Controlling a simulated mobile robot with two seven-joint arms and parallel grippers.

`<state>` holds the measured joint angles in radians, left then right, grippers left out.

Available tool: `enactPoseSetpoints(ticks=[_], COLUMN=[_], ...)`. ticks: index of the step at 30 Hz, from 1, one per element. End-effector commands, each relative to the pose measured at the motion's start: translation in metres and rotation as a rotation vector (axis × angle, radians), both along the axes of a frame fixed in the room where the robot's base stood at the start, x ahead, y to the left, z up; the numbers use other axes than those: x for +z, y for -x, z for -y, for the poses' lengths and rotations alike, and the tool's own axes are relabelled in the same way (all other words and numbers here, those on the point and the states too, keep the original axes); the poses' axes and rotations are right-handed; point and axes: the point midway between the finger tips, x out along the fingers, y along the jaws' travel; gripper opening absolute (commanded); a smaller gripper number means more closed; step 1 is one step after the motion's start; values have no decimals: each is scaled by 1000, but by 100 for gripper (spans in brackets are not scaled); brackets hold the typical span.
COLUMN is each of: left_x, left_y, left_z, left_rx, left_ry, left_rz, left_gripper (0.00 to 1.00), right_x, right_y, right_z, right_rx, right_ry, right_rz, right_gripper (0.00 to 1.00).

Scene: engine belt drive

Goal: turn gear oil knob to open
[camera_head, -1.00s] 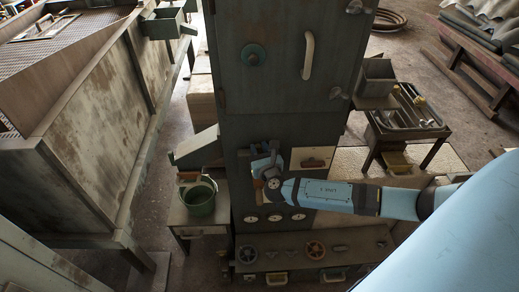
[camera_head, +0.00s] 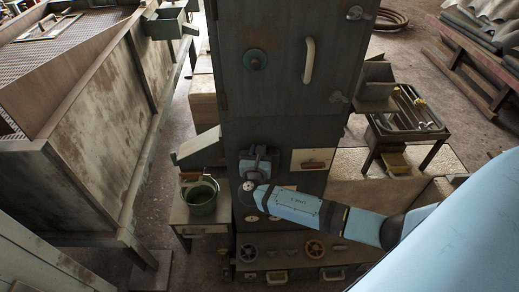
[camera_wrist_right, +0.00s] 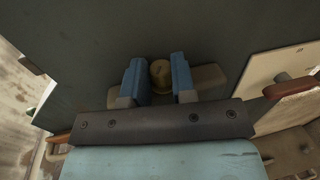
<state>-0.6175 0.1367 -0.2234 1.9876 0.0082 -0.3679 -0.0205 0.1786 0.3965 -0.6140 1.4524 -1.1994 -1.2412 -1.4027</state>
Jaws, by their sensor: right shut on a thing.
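The gear oil knob is a small round brassy knob (camera_wrist_right: 161,73) on the dark panel of the machine cabinet. In the right wrist view it sits between the two blue fingers of my right gripper (camera_wrist_right: 158,80). The fingers are shut on it from both sides. In the head view my right gripper (camera_head: 254,160) is against the cabinet front, and the wrist hides the knob. Any marking for open or closed is not visible. My left gripper is not in view.
A green bucket (camera_head: 200,197) stands on a side table at the left. A tool cart (camera_head: 405,112) is to the right.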

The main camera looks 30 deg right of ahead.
Motion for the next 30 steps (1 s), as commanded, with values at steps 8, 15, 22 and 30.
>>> enactPoseSetpoints(ticks=[8,15,22,30], left_x=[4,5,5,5], left_y=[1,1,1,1], left_z=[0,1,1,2], left_rx=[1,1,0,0], left_ry=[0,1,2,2], left_rz=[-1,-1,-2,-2], left_gripper=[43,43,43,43], right_x=[0,0,0,0], right_y=[-3,-5,-5,-5], right_z=[-4,-4,-4,-4], right_rx=[-203,-312,-354,-358], right_ry=[-2,-1,1,1], right_rz=[-1,0,0,1], right_gripper=[1,1,1,1])
